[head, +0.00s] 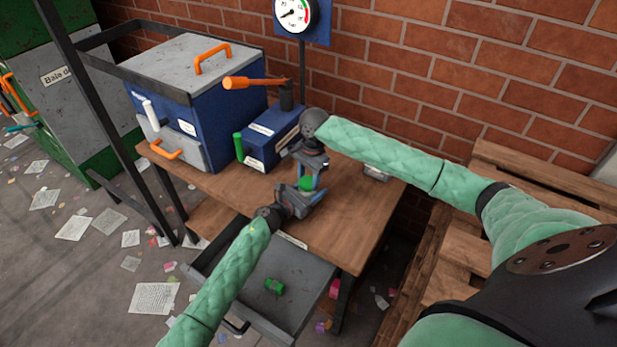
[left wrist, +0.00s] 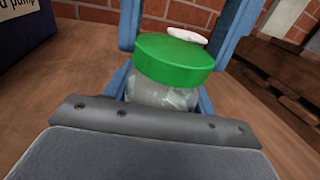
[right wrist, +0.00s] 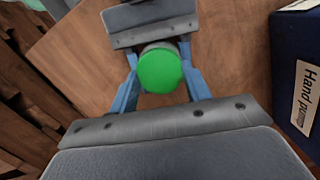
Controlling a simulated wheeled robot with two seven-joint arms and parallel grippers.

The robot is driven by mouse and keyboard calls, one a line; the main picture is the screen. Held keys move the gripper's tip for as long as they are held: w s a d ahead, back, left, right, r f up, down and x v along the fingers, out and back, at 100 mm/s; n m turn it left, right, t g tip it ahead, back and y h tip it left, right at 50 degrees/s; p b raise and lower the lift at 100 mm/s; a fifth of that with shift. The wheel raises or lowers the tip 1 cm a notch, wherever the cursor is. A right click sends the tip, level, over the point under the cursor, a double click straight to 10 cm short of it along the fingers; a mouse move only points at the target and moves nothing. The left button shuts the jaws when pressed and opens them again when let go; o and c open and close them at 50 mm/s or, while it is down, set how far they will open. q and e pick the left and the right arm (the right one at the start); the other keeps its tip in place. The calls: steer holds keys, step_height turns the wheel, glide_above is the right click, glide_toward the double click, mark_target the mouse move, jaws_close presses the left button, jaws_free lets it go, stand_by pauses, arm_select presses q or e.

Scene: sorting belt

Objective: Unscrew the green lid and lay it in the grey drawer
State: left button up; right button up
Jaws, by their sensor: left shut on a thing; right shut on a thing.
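The green lid (head: 306,184) sits on a clear glass jar (left wrist: 160,93) on the wooden table; the lid also shows in the left wrist view (left wrist: 175,55) and the right wrist view (right wrist: 160,71). My left gripper (head: 298,195) comes in low from the side and is shut on the jar's body. My right gripper (head: 312,172) points down from above, its blue fingers shut on either side of the lid. The grey drawer (head: 302,278) is pulled out below the table's front edge. A small green object (head: 274,286) lies in it.
A blue hand pump box (head: 262,150) with an orange-handled lever (head: 250,83) stands behind the grippers. A larger blue box (head: 185,75) stands at the back left. Wooden pallets (head: 500,160) are at the right. Most of the drawer floor is clear.

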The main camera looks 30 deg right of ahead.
mark_target(309, 181)
steer(key=shift+n, duration=1.1)
steer(key=n, duration=0.3)
steer(key=shift+g, duration=0.3)
steer(key=shift+r, duration=3.5)
arm_select(q)
steer(key=o, duration=1.5)
steer(key=shift+c, duration=0.2)
